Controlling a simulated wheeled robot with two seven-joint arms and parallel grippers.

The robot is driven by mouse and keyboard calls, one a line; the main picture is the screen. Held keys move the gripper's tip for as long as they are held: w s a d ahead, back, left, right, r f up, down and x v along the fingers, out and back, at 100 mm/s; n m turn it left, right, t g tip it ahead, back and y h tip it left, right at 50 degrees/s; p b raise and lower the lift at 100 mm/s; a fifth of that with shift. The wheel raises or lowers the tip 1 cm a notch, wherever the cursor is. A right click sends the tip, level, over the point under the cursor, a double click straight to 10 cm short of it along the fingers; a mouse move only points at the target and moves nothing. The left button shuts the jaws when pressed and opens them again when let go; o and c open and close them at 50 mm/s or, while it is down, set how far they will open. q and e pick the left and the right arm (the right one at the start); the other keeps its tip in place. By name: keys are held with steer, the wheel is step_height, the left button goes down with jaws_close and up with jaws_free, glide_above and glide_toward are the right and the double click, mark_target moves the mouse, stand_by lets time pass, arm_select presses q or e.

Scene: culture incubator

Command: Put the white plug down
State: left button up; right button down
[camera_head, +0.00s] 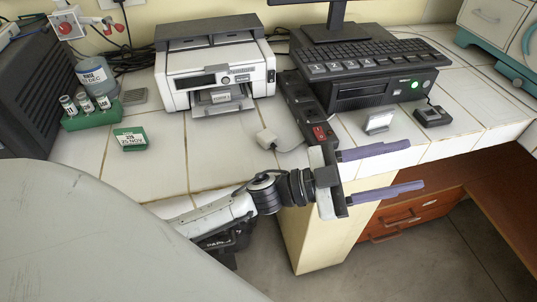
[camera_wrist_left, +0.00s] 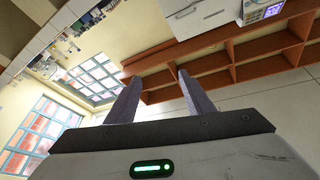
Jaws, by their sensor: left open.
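The white plug (camera_head: 266,139) rests on the white tiled counter, in front of the printer and to the left of the black power strip (camera_head: 306,108). Its cord runs right toward the strip. My left gripper (camera_head: 408,168) is open and empty, its two purple-grey fingers apart and pointing right, beyond the counter's front edge. It is to the right of the plug and nearer to me, not touching it. In the left wrist view the open fingers (camera_wrist_left: 157,97) have nothing between them, and the plug does not show. My right gripper is not in view.
A white printer (camera_head: 215,70), a black computer (camera_head: 368,85) with a keyboard, and a green tube rack (camera_head: 92,115) stand on the counter. A green date block (camera_head: 130,139) and a small white-faced stand (camera_head: 378,123) sit nearer the front.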

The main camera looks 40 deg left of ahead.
arm_select(q)
steer(key=s+a+f+n+t+y, duration=0.1)
steer(key=a+f+n+y, duration=0.3)
steer(key=f, duration=0.3)
steer(key=s+a+f+n+y, duration=0.2)
steer(key=a+f+n+y, duration=0.1)
steer(key=f+y, duration=0.25)
steer(key=s+a+f+n+t+y, duration=0.1)
steer(key=a+f+n+y, duration=0.25)
steer(key=f, duration=0.45)
steer(key=s+a+f+n+g+y, duration=0.1)
steer(key=s+a+f+g, duration=0.1)
steer(key=s+f, duration=0.4)
steer(key=s+a+f+n+g+y, duration=0.1)
steer(key=s+f+g, duration=0.3)
steer(key=s+f, duration=0.3)
steer(key=shift+s+a+f+n, duration=0.3)
steer(key=shift+s+a+n, duration=0.05)
steer(key=shift+s, duration=0.55)
